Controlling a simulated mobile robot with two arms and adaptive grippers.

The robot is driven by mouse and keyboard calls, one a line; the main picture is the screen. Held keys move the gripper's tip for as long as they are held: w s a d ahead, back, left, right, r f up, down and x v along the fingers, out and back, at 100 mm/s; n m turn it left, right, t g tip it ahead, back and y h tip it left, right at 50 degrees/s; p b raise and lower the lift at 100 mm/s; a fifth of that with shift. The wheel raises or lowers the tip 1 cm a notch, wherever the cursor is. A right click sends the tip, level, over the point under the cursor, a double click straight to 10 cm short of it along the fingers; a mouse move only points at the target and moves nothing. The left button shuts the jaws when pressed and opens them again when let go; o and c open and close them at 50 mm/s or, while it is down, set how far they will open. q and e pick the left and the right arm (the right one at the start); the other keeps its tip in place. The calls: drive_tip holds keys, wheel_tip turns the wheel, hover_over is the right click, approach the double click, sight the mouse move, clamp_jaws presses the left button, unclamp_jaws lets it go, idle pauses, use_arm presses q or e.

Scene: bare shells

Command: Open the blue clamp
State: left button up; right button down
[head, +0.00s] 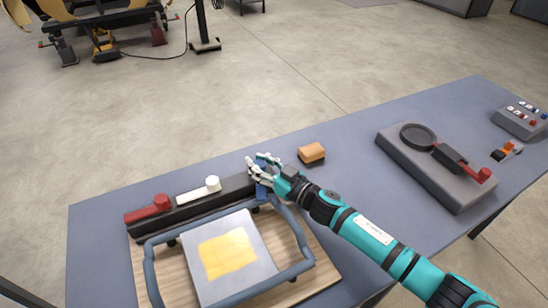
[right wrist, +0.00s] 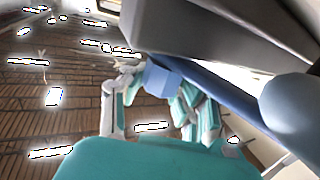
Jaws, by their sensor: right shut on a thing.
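The blue clamp (head: 261,192) is at the right end of a dark rail. It is the last in a row after a red clamp (head: 149,208) and a white clamp (head: 200,190). My right gripper (head: 260,166) is over that end of the rail, shut on the blue clamp and covering most of it. In the right wrist view the blue clamp's bar and block (right wrist: 162,78) lie between my fingers. How far its lever is turned is hard to tell. My left gripper is out of view.
A blue-grey tubular frame (head: 298,234) surrounds a pale panel with a yellow patch (head: 228,254) on a wooden board. An orange-brown block (head: 311,153) lies right of the rail. A grey fixture with a red-handled tool (head: 432,165) and a switch box (head: 522,118) stand farther right.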

sight(265, 168)
drive_tip(key=c, duration=1.4)
unclamp_jaws()
drive_tip(key=shift+d+f, duration=0.2)
drive_tip(key=shift+f, duration=0.05)
drive_tip(key=o, duration=0.5)
drive_tip(key=shift+s+d+r, duration=0.15)
drive_tip(key=shift+s, duration=0.05)
drive_tip(key=shift+w, duration=0.1)
drive_tip(key=shift+v, duration=3.7)
